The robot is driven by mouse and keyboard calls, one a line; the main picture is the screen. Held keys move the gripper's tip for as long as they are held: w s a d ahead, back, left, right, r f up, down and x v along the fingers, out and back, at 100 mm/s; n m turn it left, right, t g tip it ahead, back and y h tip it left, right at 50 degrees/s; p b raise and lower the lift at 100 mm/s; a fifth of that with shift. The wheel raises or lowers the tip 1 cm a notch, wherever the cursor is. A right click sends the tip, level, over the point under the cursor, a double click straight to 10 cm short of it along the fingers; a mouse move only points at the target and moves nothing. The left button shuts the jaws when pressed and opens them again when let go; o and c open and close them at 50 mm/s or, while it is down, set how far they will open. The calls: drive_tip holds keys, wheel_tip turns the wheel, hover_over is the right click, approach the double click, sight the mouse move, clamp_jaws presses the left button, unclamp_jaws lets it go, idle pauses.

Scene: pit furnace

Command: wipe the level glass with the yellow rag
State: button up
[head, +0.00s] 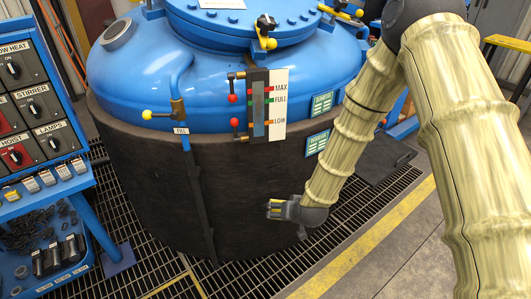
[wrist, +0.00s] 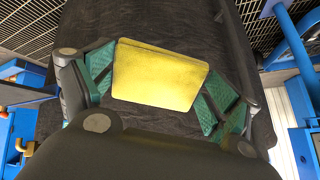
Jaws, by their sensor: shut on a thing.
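The level glass (head: 258,108) is a narrow upright gauge on the front of the blue vessel, beside a white scale plate marked MAX, FULL and LOW. My gripper (head: 274,208) is low in front of the dark vessel wall, below and a little right of the glass and apart from it. In the wrist view, the yellow rag (wrist: 158,78) is a flat folded pad between the green-padded fingers of my gripper (wrist: 155,85). The gripper is shut on it. In the head view the rag is barely visible and mostly hidden by the gripper.
The blue vessel (head: 205,65) has a dark lower jacket (head: 150,185). Red-knobbed and yellow-knobbed valves stick out around the glass and the FILL pipe (head: 183,140). A blue control panel (head: 30,100) stands at left. Grating (head: 355,215) covers the floor.

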sight(258, 86)
drive_tip(key=w+a+r+m+t+b, duration=0.1)
drive_tip(key=w+a+r+t+b, duration=0.15)
drive_tip(key=r, duration=0.55)
drive_tip(key=w+a+r+t+y+b, duration=0.15)
drive_tip(key=r+t, duration=0.25)
drive_tip(key=r, duration=0.4)
drive_tip(key=w+a+r+m+t+b, duration=0.1)
drive_tip(key=w+a+r+t, duration=0.2)
drive_tip(key=r, duration=0.5)
drive_tip(key=shift+t, duration=0.35)
drive_tip(key=shift+d+f+x, duration=0.15)
drive_tip(key=shift+x, duration=1.05)
drive_tip(key=shift+d+f+x, duration=0.15)
drive_tip(key=shift+d+x, duration=0.05)
drive_tip(key=shift+x, duration=1.05)
drive_tip(key=shift+x, duration=1.05)
drive_tip(key=shift+r, duration=0.1)
drive_tip(key=shift+s+r+p, duration=0.1)
drive_tip(key=shift+r+p, duration=0.8)
drive_tip(key=shift+r, duration=0.85)
drive_tip(key=shift+w+r+p, duration=0.2)
drive_tip(key=shift+r+p, duration=2.65)
drive_tip(key=shift+r, duration=2.55)
drive_tip(key=shift+s+f, duration=0.1)
